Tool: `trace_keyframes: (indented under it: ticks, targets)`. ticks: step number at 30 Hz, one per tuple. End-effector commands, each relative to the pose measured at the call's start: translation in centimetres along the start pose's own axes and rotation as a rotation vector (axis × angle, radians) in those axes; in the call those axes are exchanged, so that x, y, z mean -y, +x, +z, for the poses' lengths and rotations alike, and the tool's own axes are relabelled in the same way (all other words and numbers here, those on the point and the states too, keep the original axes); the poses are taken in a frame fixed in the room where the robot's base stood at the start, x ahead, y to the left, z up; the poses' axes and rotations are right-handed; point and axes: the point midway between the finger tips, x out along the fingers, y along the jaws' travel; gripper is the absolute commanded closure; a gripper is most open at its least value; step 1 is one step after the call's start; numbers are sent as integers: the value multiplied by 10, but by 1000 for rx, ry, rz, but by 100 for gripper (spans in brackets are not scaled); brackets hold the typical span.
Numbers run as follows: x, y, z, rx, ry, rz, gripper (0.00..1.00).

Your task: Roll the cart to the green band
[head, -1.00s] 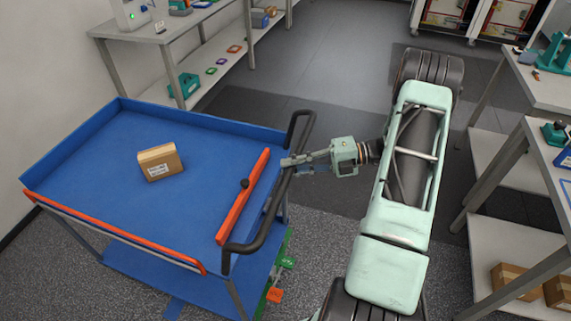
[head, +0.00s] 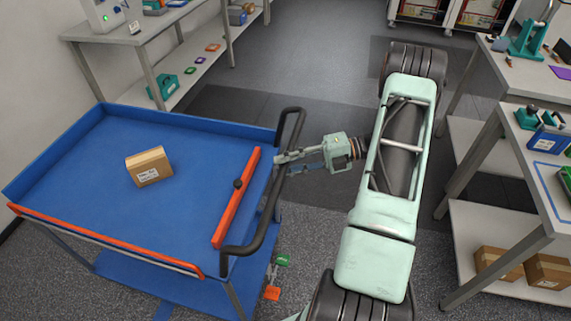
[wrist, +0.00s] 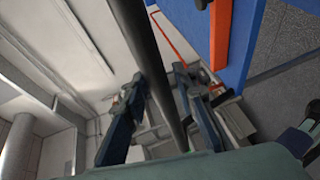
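The blue cart (head: 190,126) stands at the left in the head view, with orange rails along its edges and a black push handle (head: 262,235) at its right end. My gripper (head: 281,165) is at that handle, with its fingers on either side of the bar. In the wrist view the dark handle bar (wrist: 150,55) runs between the two fingers (wrist: 160,85), close to both tips; I read it as shut on the bar. A green tag (head: 283,260) and an orange tag (head: 272,293) show low by the cart's right end. No green floor band shows clearly now.
A cardboard box (head: 149,167) lies on the cart's top. A shelf bench (head: 140,38) stands behind the cart. Tables (head: 530,160) with boxes below stand close at the right. Dark open floor (head: 300,75) lies ahead, between the benches.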

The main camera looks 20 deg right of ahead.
Motion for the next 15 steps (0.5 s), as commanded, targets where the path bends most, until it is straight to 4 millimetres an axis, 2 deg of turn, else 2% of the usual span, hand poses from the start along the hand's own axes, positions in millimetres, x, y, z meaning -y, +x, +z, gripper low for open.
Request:
trace_keyframes:
  ticks: [10,15]
  targets:
    - [-1,0,0,0,-1,2,66]
    - [-1,-17,1,1,-3,1,66]
